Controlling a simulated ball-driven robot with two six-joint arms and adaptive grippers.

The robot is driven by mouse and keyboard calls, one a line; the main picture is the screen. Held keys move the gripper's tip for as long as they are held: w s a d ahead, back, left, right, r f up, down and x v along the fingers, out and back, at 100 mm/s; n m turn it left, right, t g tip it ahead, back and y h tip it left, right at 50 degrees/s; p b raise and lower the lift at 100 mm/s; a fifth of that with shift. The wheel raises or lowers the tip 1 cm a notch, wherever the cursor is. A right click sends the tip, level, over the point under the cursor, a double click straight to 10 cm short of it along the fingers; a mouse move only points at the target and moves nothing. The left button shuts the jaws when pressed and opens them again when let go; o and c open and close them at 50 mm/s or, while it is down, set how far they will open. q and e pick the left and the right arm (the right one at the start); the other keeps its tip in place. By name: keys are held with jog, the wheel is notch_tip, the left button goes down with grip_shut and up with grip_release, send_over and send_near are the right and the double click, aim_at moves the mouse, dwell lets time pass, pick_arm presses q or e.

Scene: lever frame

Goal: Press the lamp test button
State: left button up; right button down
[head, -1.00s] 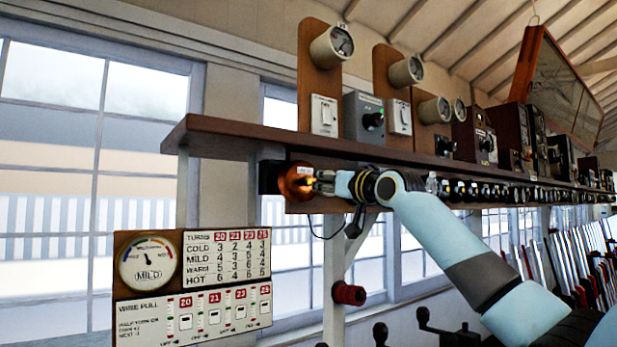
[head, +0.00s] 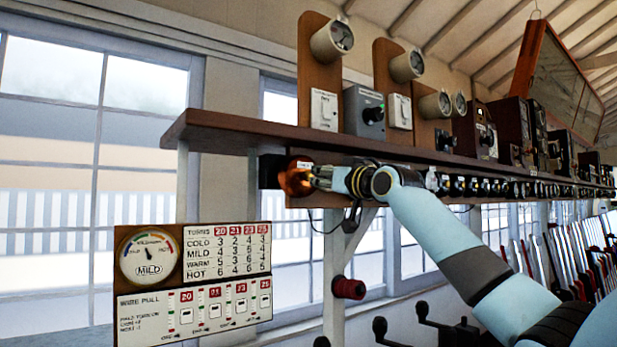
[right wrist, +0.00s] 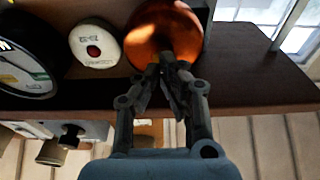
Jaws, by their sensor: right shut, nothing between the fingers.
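A white round fitting with a small red centre (right wrist: 94,45) looks like a push button in the right wrist view. Its lettering is too small to read, so I cannot tell if it is the lamp test button. My right gripper (right wrist: 172,70) is shut and empty. Its fingertips overlap the lower edge of a shiny copper dome (right wrist: 162,28), beside the white fitting. Whether they touch the dome I cannot tell. In the head view the right gripper (head: 321,177) is at the copper dome (head: 297,177) under the shelf's left end. My left gripper is not in view.
A black-rimmed dial (right wrist: 25,58) is beside the white fitting. A chart board (head: 226,255) hangs lower left.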

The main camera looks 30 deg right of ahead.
jog(key=shift+w, duration=0.1)
dwell(0.6)
jog(key=shift+w, duration=0.8)
jog(key=shift+s+p, duration=0.3)
jog(key=shift+s, duration=0.55)
jog(key=shift+s, duration=0.4)
jog(key=s, duration=0.4)
jog(key=shift+d+p, duration=0.2)
jog(key=shift+p, duration=0.2)
jog(key=shift+s, duration=0.1)
